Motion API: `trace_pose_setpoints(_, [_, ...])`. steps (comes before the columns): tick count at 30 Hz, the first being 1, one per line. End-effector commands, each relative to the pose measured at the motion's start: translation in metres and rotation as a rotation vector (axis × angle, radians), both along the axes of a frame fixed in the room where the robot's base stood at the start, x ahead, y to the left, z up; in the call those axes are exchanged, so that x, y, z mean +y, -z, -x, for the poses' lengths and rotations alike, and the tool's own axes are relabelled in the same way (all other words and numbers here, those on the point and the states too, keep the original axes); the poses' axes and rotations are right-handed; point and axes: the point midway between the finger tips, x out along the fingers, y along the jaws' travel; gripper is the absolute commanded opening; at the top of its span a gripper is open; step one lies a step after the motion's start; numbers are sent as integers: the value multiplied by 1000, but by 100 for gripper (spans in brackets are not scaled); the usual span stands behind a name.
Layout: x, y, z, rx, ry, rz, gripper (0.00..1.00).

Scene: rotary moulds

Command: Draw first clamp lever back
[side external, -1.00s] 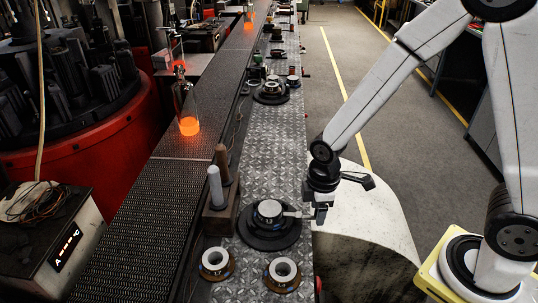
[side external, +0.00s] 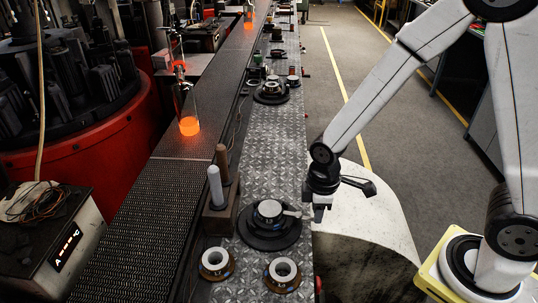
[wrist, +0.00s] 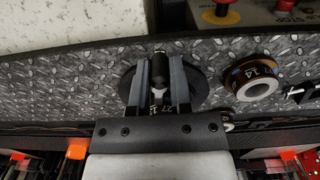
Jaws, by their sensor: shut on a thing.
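The first clamp (side external: 270,211) sits on a round dark base (side external: 262,240) at the near end of the patterned metal bench. Its short lever (side external: 292,213) points right, toward the bench edge. My gripper (side external: 318,213) is at the outer end of the lever, just over that edge. In the wrist view my gripper (wrist: 157,78) has its fingers on both sides of the dark lever handle and is shut on it. The wrist view also shows the dark base (wrist: 200,88) behind the fingers. The exact contact is hard to see.
Two ring-shaped parts (side external: 217,262) (side external: 284,271) lie nearer on the bench. A wooden block with two upright pegs (side external: 216,188) stands left of the clamp. Another clamp (side external: 271,91) is farther along. The conveyor (side external: 150,210) carries a glowing bottle (side external: 189,124).

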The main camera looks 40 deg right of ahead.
Motion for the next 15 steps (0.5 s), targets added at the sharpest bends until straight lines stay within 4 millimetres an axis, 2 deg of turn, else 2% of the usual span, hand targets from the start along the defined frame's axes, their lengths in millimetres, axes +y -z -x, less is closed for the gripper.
trace_pose_setpoints(15, [17,0,8,0,435,0,0])
